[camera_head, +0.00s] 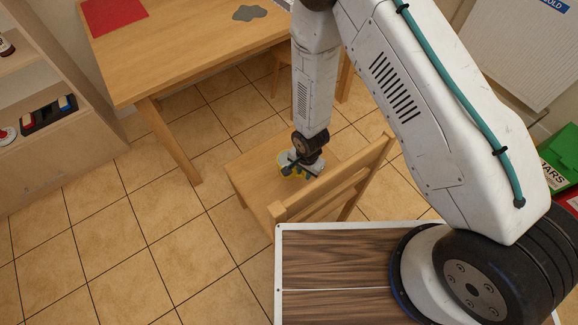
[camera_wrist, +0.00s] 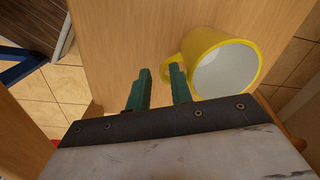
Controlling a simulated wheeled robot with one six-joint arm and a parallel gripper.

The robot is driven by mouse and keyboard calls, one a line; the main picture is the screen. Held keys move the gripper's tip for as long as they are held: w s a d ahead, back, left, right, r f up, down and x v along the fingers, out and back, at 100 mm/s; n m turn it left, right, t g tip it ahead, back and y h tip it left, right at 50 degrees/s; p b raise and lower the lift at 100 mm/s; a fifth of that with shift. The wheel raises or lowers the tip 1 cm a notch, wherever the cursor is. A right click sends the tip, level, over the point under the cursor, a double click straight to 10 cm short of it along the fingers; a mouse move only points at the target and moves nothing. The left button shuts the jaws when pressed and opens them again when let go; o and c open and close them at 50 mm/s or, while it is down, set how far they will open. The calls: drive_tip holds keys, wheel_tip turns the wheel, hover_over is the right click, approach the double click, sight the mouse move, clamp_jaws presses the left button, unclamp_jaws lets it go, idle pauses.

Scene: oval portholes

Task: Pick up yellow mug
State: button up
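The yellow mug (camera_wrist: 205,55) with a white inside is at the right of the wrist view, on the wooden chair seat (camera_wrist: 130,30). Its mouth faces toward the camera and its handle (camera_wrist: 170,70) points left. My gripper (camera_wrist: 160,72) has its two green fingers apart, with a gap between them. The right finger is close to the handle; I cannot tell whether they touch. In the head view the mug (camera_head: 285,164) is partly hidden behind my gripper (camera_head: 300,170), low over the chair seat (camera_head: 250,180).
The chair's backrest (camera_head: 345,180) rises just right of my gripper. A wooden table (camera_head: 180,50) with a red sheet (camera_head: 113,14) and a grey flat shape (camera_head: 249,13) stands behind. A shelf (camera_head: 60,150) is at the left. Tiled floor lies open between them.

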sight(303, 177)
drive_tip(key=f, duration=0.6)
drive_tip(key=shift+w, duration=0.4)
clamp_jaws()
